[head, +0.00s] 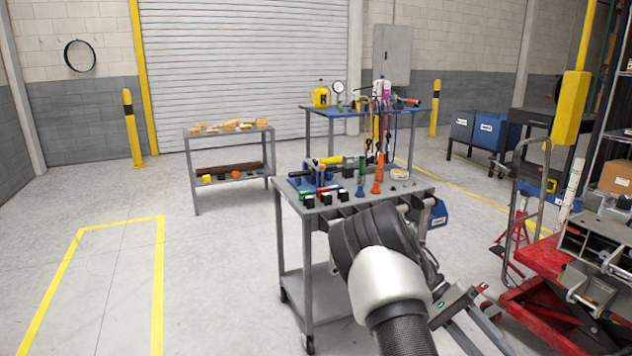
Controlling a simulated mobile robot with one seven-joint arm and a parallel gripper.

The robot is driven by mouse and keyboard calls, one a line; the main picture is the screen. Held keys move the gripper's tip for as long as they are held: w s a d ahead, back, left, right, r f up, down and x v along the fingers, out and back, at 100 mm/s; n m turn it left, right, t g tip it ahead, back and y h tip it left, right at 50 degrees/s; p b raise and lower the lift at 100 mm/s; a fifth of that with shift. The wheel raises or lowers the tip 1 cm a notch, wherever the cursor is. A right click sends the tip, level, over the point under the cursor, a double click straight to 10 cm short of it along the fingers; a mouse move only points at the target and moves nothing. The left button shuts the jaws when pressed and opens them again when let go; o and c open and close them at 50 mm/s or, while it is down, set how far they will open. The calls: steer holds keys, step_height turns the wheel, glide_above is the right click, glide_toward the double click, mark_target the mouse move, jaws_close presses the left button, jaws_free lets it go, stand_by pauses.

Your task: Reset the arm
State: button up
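My arm (392,285) rises from the bottom edge, with a white shell and a black joint in front of the grey tool cart. Beyond that joint the arm is mostly hidden behind itself. Grey metal parts with a small green light (440,304) show just right of the arm. They may belong to my wrist and gripper, but I cannot make out the fingertips or whether they hold anything. A metal fixture (592,285) sits on a red lift (537,308) at the right edge, apart from the white shell.
The grey cart (315,270) carries screwdrivers, black blocks and an orange cone-shaped item (377,178), close behind my arm. A blue table (325,111) and a low shelf (228,182) stand farther back. The left floor is clear.

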steer(key=s+a+r+n+t+y, duration=0.4)
steer(key=s+a+r+t, duration=0.35)
steer(key=a+r, duration=0.35)
steer(key=s+a+r+n+t+y, duration=0.4)
steer(key=s+a+r+t, duration=0.35)
steer(key=a, duration=0.45)
step_height(320, 180, up, 29)
steer(key=p, duration=2.8)
steer(key=shift+w+a+t, duration=0.25)
steer(key=shift+w+t, duration=0.05)
steer(key=shift+w, duration=0.1)
steer(key=shift+f, duration=0.15)
